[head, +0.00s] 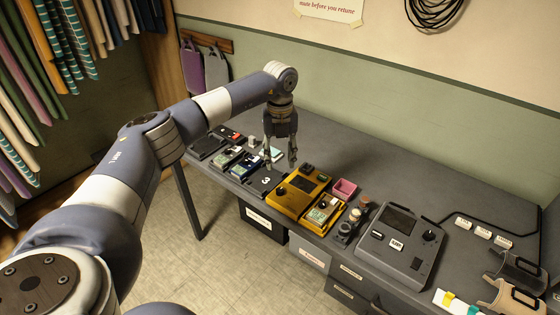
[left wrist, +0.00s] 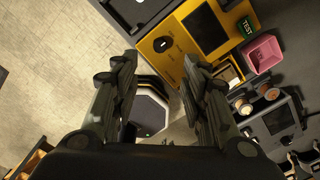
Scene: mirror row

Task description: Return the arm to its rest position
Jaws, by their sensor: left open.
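My left arm (head: 150,140) comes in from the left and reaches out over the grey table. My left gripper (head: 280,160) points down above the back of the device row, near the dark plate marked 3 (head: 265,181). In the left wrist view the gripper's two fingers (left wrist: 158,66) are spread apart with nothing between them. The yellow device (head: 300,192) is to the right of the gripper in the head view, apart from it. It also shows at the top of the left wrist view (left wrist: 170,45). My right gripper is not in view.
The table (head: 400,175) holds a pink tray (head: 345,188), a grey machine (head: 399,245) and several small devices. Its back strip is clear. Hanging clothes (head: 50,45) are at the left. A green and cream wall (head: 400,80) stands behind the table.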

